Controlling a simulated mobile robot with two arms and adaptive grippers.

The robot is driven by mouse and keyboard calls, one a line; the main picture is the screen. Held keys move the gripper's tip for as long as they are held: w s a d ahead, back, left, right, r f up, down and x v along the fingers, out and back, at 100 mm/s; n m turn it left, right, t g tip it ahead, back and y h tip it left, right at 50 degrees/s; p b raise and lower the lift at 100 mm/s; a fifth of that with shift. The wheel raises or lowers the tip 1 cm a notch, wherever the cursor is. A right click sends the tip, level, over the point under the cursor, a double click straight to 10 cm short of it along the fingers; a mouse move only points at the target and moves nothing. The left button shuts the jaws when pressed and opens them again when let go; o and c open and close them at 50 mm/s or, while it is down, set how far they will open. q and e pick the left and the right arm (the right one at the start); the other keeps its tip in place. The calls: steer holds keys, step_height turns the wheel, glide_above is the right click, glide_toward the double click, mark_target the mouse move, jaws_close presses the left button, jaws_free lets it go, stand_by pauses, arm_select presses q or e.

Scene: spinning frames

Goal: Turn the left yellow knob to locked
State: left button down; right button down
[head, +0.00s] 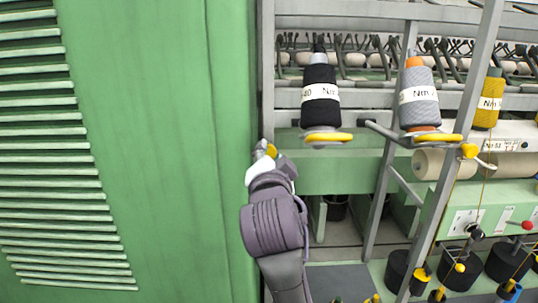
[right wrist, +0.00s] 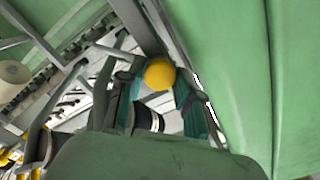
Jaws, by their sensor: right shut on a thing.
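The left yellow knob (head: 271,150) sits at the grey frame post beside the green panel, partly hidden by my right gripper in the head view. In the right wrist view the round yellow knob (right wrist: 160,74) lies between the two finger pads. My right gripper (head: 265,152) has come up from below and is shut on the knob; its fingers also show in the right wrist view (right wrist: 158,88). Whether the knob stands at locked cannot be read. My left gripper is not in view.
A large green panel (head: 150,130) stands close to the left of my right gripper. A black yarn spool (head: 320,108) and a grey one (head: 419,108) hang to the right on the frame. Another yellow knob (head: 468,150) is on the right post.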

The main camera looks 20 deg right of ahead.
steer(key=n, duration=0.1)
steer(key=n+p, duration=0.1)
steer(key=n, duration=0.1)
steer(key=n+p, duration=0.1)
steer(key=n, duration=0.1)
steer(key=shift+r, duration=0.25)
steer(key=shift+n, duration=2.2)
steer(key=c, duration=1.1)
jaws_free()
steer(key=shift+o, duration=0.2)
steer(key=shift+w+d+f, duration=0.1)
steer(key=shift+w+f, duration=0.05)
steer(key=shift+f, duration=0.05)
steer(key=shift+f, duration=0.1)
